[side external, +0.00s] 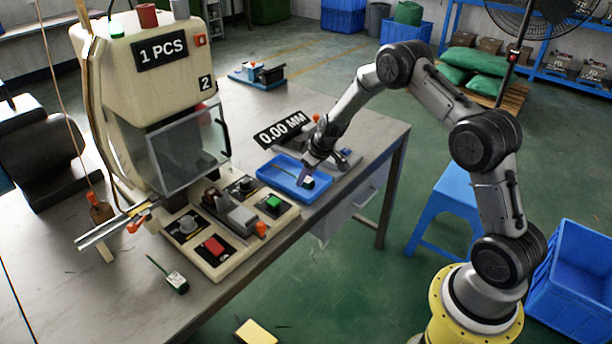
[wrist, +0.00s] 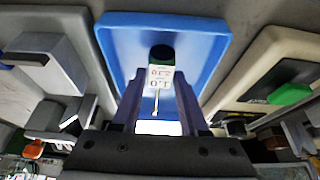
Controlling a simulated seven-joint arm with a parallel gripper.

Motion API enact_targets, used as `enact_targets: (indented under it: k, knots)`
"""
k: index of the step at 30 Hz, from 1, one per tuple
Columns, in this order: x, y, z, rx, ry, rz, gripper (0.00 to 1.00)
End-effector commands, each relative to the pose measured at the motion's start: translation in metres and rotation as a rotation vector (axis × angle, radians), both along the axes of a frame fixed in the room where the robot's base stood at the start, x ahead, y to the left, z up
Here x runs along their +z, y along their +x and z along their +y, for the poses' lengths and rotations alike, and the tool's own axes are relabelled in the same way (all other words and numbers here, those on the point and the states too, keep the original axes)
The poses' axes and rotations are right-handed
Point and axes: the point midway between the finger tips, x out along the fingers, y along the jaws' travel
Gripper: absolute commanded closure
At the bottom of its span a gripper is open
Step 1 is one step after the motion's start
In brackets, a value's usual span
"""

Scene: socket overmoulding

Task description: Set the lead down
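The lead (wrist: 160,76) has a dark green end, a white printed label and a thin pale wire. It is at the blue tray (wrist: 115,40), which also shows in the side view (side external: 262,174). In the side view, the lead (side external: 308,182) is by the tray's near right part, low at the tray floor. My gripper (wrist: 162,80) points down into the tray with one finger on each side of the lead. The fingers look apart, with a narrow gap to the label. In the side view my gripper (side external: 310,172) partly hides the tray.
A second green-and-white lead (side external: 176,283) lies on the bench at the front left. A control panel (side external: 222,228) with red and green buttons stands left of the tray, below the moulding machine (side external: 150,100). A grey gauge with a "0.00 MM" display (side external: 283,131) stands behind it.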

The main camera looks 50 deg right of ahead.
Motion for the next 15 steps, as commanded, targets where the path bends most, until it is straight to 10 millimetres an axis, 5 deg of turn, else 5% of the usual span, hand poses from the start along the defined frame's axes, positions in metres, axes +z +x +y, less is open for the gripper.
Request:
enact_targets:
  k: [3, 15]
  knots:
    - [0.0003, 0.0000, 0.0000, 0.000, 0.000, 0.000, 0.34]
    - [0.0074, -0.0012, -0.0001, 0.000, 0.000, -0.001, 0.34]
